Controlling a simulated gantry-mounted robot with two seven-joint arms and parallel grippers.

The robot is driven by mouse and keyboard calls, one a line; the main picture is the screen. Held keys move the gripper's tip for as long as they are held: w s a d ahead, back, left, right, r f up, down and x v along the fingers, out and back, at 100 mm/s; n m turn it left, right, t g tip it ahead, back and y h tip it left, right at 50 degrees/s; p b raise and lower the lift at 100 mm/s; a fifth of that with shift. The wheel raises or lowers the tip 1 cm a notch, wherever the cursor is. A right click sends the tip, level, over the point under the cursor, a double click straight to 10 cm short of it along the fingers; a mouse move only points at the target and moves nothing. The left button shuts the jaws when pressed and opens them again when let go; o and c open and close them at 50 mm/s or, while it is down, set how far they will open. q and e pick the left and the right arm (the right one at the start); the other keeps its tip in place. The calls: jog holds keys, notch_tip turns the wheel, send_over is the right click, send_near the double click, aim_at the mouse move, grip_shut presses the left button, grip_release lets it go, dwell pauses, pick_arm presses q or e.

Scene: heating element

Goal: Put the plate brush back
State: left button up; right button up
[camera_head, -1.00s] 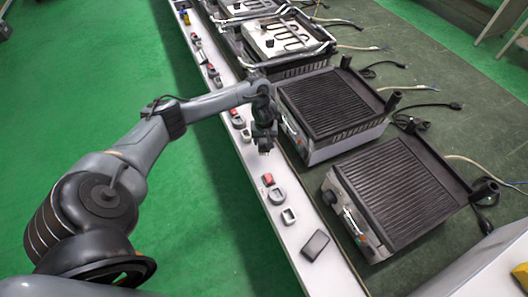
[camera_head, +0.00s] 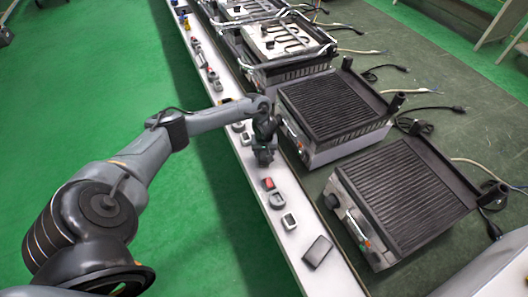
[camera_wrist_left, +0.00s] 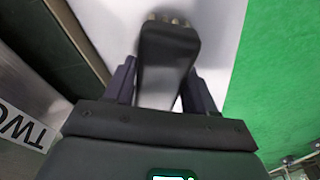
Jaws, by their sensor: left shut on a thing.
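My left gripper (camera_head: 264,156) hangs over the white strip at the table's edge, beside the middle grill. In the left wrist view my left gripper (camera_wrist_left: 160,92) is shut on a dark block-shaped thing, which looks like the plate brush (camera_wrist_left: 167,55). Several short pale tips show at the brush's far end. In the head view the brush is too small and too hidden by the gripper to make out clearly. My right gripper is in neither view.
A ribbed grill (camera_head: 405,195) stands at the near right, and another (camera_head: 330,105) stands behind it. Small switches, a red one (camera_head: 268,184) among them, and a dark flat pad (camera_head: 317,251) lie on the white strip (camera_head: 295,248). Loose cables lie at the right.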

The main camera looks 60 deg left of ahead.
aim_at(264, 154)
pick_arm(q)
jog(key=o, duration=1)
jog(key=shift+f, duration=0.1)
jog(key=shift+r, duration=0.3)
notch_tip(264, 154, up, 11)
jog(key=d+p, duration=0.2)
jog(key=p, duration=0.4)
jog(key=s+d+f+m+t+h, duration=0.1)
jog(key=d+f+m+t, duration=0.3)
jog(key=d, duration=0.9)
jog(key=d+f+m+h, duration=0.1)
jog(key=d+m, duration=0.6)
jog(key=d, duration=0.6)
jog(key=s+d+r+m+t, duration=0.1)
jog(key=s+d+r+m, duration=0.1)
jog(key=s+d+r, duration=0.35)
jog(key=s+r, duration=0.1)
jog(key=s, duration=0.3)
jog(key=s+a+r+m+g, duration=0.1)
jog(key=s, duration=0.3)
jog(key=s+r+g, duration=0.1)
jog(key=s, duration=0.3)
jog(key=shift+s+a+r, duration=0.15)
jog(key=shift+a+r, duration=0.05)
jog(key=shift+r, duration=0.2)
